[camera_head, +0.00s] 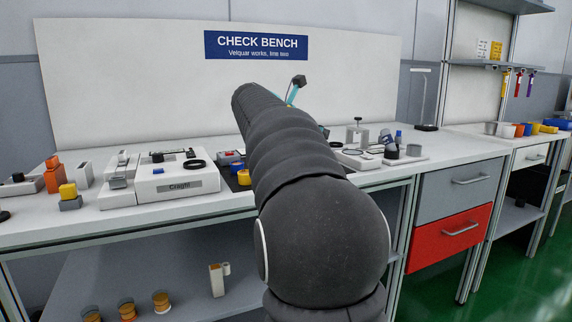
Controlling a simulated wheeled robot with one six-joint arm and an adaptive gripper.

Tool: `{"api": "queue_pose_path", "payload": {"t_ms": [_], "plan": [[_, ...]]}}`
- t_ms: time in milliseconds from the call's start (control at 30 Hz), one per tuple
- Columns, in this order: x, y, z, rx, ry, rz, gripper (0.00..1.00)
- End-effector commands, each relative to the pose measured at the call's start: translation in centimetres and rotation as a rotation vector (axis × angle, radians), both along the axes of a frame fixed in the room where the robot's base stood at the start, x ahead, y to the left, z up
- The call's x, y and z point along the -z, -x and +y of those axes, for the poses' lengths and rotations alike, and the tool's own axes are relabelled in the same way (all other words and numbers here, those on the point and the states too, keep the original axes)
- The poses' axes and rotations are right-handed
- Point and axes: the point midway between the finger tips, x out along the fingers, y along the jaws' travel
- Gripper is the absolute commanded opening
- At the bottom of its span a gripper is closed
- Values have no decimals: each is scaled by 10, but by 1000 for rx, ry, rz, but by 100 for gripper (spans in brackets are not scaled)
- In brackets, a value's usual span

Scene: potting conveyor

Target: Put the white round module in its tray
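I cannot make out a white round module in the head view. My dark, sleeved arm reaches across the middle of the bench and covers what lies behind it. My gripper's fingers are hidden behind the arm; only a cyan piece with a small dark block shows past the arm's far end. A dark tray (232,185) with small coloured parts shows just left of the arm, partly covered by it. I cannot tell whether it is the module's tray.
A white fixture (178,186) with a black ring stands on the bench at left, near orange and yellow parts (54,177). Right of the arm are a white plate (358,160) and a pale tray (412,157) with small bottles. A lamp (424,100) stands at the back right.

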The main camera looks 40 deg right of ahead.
Motion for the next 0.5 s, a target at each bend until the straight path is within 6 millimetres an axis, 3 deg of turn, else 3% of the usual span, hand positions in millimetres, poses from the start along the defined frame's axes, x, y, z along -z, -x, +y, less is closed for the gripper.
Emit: {"api": "queue_pose_path", "payload": {"t_ms": [300,500], "plan": [[37,-54,27,-1,0,1,0],[46,-68,33,4,1,0,0]]}}
